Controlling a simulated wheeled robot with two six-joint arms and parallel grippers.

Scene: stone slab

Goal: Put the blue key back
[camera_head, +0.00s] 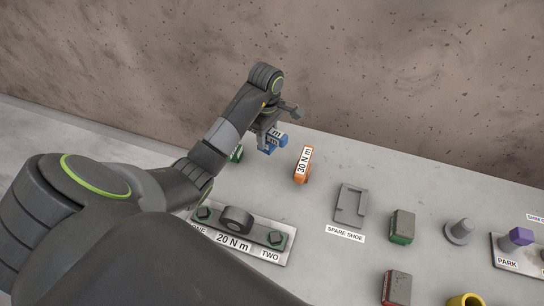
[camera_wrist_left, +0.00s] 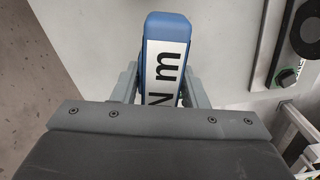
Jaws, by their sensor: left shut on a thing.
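The blue key (camera_head: 270,143) is a blue block with a white label; only "N m" can be read. It is at the far left part of the slab, left of the orange key. My left gripper (camera_head: 268,136) is shut on it, and its fingers cover part of it. In the left wrist view the blue key (camera_wrist_left: 166,55) sits between the two grey fingers, its far end sticking out beyond them. I cannot tell whether it touches the slab. My right gripper is not in view.
An orange key (camera_head: 303,165) labelled "30 N m" stands close by on the right. A "20 N m" plate (camera_head: 265,252) with two green nuts lies nearer. A grey spare shoe holder (camera_head: 351,205), green block (camera_head: 402,227), red block (camera_head: 397,288) and purple-topped PARK post (camera_head: 521,237) stand rightward.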

